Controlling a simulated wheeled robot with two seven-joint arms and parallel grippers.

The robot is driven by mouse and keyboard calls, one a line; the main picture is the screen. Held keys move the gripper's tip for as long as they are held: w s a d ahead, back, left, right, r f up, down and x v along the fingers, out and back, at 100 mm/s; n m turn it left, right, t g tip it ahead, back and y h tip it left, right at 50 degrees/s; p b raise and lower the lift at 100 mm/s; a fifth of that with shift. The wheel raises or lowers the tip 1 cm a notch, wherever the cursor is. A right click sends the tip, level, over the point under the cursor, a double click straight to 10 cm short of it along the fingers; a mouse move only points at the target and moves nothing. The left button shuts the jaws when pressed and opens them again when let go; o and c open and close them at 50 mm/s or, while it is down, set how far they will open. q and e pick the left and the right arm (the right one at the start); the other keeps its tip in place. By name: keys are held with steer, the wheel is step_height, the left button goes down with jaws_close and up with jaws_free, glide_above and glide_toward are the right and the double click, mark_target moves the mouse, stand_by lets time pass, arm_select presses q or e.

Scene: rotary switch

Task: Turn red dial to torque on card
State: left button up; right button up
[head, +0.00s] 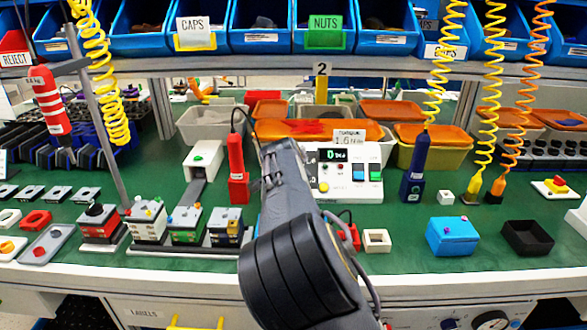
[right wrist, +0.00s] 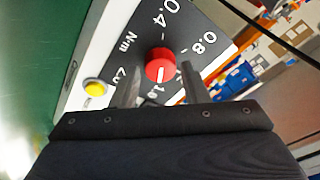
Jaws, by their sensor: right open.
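The white control box (head: 357,180) stands on the green bench behind my right arm in the head view. Its small display is hard to read. The torque card (head: 350,137) above it seems to read 1.6. In the right wrist view the red dial (right wrist: 160,65) sits on a dark panel (right wrist: 200,18) with numbers around it, 0.4 and 0.8 clearest. The dial's pointer is hard to make out. My right gripper (right wrist: 159,80) is open, one finger on each side of the dial; contact cannot be told. The arm hides its fingers in the head view. My left gripper is not in view.
A yellow button (right wrist: 95,88) lies left of the dial. A red screwdriver (head: 236,165) and a blue one (head: 414,170) stand either side of the box. A blue box (head: 452,237) and a black tray (head: 527,238) sit to the right.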

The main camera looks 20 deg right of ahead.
steer(key=v, duration=0.7)
steer(key=shift+p, duration=0.3)
